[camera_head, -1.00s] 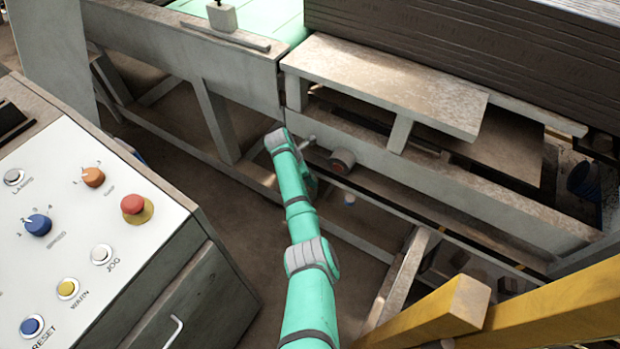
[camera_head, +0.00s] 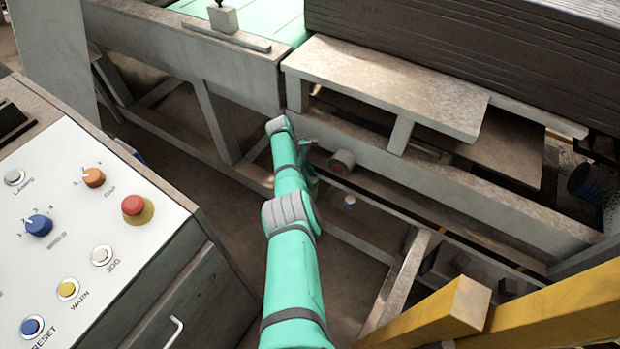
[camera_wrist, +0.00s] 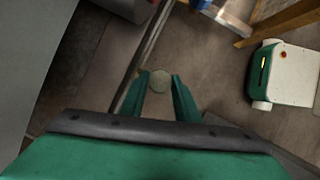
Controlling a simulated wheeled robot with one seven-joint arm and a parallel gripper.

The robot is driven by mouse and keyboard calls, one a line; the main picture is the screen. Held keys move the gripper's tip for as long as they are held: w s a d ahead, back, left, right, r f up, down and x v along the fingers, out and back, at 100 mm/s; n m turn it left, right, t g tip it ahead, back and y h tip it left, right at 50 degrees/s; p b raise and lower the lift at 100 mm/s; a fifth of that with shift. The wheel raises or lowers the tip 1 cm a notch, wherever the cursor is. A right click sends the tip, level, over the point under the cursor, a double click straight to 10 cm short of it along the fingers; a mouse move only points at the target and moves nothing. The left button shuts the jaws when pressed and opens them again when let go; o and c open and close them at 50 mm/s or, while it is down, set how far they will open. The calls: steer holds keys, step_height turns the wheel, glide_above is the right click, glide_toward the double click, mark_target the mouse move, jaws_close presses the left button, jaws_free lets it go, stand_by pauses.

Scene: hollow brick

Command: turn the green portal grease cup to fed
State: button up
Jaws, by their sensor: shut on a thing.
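In the wrist view my gripper (camera_wrist: 160,79) is shut on a small round cap (camera_wrist: 158,84), dull grey-green, seen end-on between the two green fingertips. It appears to be the portal grease cup, but no label or fed mark is readable. Its turned position cannot be told. In the head view my green arm reaches down to the grey machine frame (camera_head: 420,187). The fingers and the cap are hidden or too small to make out there, behind my wrist.
A control desk (camera_head: 98,188) stands at left. A yellow beam (camera_head: 462,305) crosses the lower right. Bare floor (camera_head: 225,195) lies between desk and frame.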

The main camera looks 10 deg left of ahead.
stand_by(0.5)
steer(key=o, duration=1)
steer(key=shift+n, duration=0.4)
